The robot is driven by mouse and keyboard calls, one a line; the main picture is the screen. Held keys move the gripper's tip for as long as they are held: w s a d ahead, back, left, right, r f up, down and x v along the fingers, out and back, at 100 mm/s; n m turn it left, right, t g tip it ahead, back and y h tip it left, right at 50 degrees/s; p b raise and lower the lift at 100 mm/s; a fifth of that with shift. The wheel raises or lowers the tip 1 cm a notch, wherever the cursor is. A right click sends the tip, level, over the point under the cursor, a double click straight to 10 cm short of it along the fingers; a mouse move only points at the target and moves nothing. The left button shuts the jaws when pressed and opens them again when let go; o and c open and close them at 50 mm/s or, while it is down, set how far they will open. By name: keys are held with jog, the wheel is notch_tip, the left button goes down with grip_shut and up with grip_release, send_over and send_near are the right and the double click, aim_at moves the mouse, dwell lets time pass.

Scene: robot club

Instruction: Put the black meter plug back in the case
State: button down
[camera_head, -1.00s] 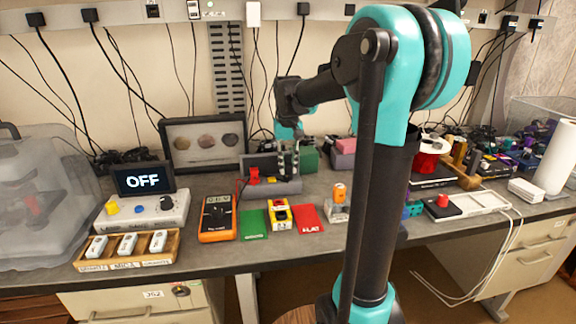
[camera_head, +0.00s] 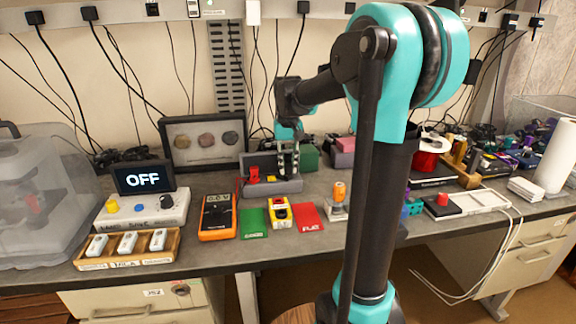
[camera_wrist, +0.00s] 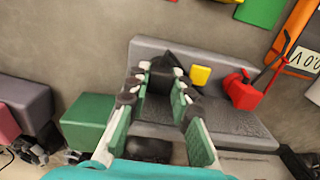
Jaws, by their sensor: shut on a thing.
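The grey case (camera_head: 288,187) lies open on the bench, and its grey edge also shows in the wrist view (camera_wrist: 240,137). My gripper (camera_head: 287,174) points down at the right part of the case. In the wrist view my gripper (camera_wrist: 161,80) is shut on the black meter plug (camera_wrist: 161,76), a dark piece between the fingers, partly hidden by them. I cannot tell whether the plug touches the case floor. A red plug (camera_wrist: 243,91) and a yellow block (camera_wrist: 200,75) sit in the case, right of the fingers in the wrist view.
An orange multimeter (camera_head: 217,217) stands left of the case. A green card (camera_head: 254,223), a yellow item (camera_head: 279,214) and a red card (camera_head: 309,217) lie in front. A green block (camera_wrist: 88,119) is close beside the case. A framed display (camera_head: 204,142) stands behind.

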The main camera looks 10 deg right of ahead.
jog(key=shift+f, duration=0.1)
dwell(0.3)
jog(key=c, duration=1.5)
grip_release()
jog(key=shift+o, duration=1.2)
